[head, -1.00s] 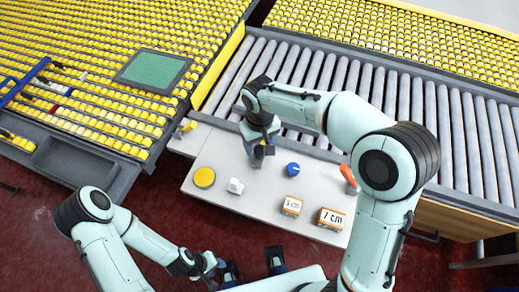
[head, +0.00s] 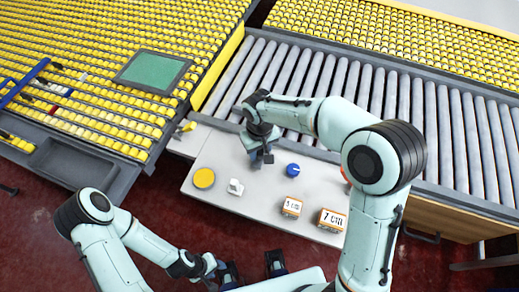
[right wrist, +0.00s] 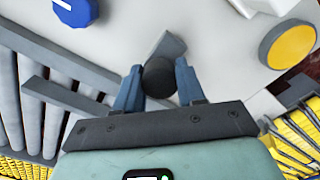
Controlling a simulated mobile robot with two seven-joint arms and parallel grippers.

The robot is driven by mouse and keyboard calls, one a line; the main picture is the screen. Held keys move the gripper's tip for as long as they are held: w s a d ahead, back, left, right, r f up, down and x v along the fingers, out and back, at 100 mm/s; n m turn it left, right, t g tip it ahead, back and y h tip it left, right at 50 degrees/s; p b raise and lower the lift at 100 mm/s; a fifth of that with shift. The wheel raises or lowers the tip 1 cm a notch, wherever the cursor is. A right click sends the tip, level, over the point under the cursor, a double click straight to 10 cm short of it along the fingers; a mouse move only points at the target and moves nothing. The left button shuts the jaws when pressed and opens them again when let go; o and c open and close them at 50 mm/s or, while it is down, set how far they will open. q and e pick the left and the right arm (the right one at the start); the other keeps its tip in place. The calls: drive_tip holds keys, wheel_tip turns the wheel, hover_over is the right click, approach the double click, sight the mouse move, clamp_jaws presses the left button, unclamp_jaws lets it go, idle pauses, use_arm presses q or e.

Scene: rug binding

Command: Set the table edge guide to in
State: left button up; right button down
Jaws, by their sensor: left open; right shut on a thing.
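The table edge guide shows in the right wrist view as a dark round knob (right wrist: 159,78) with a grey bar (right wrist: 168,46) beside it. My right gripper (head: 262,159) is at the far left part of the pale table and is shut on the knob; its blue fingers (right wrist: 159,90) sit on either side of it. In the head view the gripper mostly hides the guide. My left gripper (head: 220,267) is low in the head view, away from the table's front edge, open, with nothing visible in it.
The pale table (head: 255,205) carries a yellow disc (head: 204,178), a white switch (head: 235,187), a blue knob (head: 292,170), a small labelled block (head: 291,207) and a 7 cm block (head: 331,219). Grey rollers (head: 440,130) lie behind. A yellow-roller bed (head: 90,60) with a green pad (head: 153,69) is left.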

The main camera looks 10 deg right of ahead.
drive_tip(key=w+d+p, duration=0.1)
drive_tip(key=w+d, duration=0.1)
drive_tip(key=w, duration=0.1)
drive_tip(key=w+d+p, duration=0.2)
drive_tip(key=w, duration=0.1)
drive_tip(key=w+d+p, duration=0.2)
drive_tip(key=w, duration=0.1)
drive_tip(key=shift+w+d+r, duration=0.1)
drive_tip(key=shift+w+d, duration=0.05)
drive_tip(key=shift+w, duration=0.1)
use_arm(q)
drive_tip(key=w+r, duration=0.4)
drive_tip(key=r, duration=0.2)
drive_tip(key=shift+r+t, duration=0.25)
drive_tip(key=shift+t, duration=0.05)
use_arm(e)
drive_tip(key=shift+s, duration=0.15)
use_arm(q)
drive_tip(key=shift+s, duration=0.1)
use_arm(e)
drive_tip(key=c, duration=0.7)
unclamp_jaws()
use_arm(q)
drive_tip(key=shift+w+r+p, duration=0.6)
drive_tip(key=shift+w+r, duration=0.1)
use_arm(e)
wheel_tip(320, 180, up, 13)
drive_tip(key=shift+r, duration=0.15)
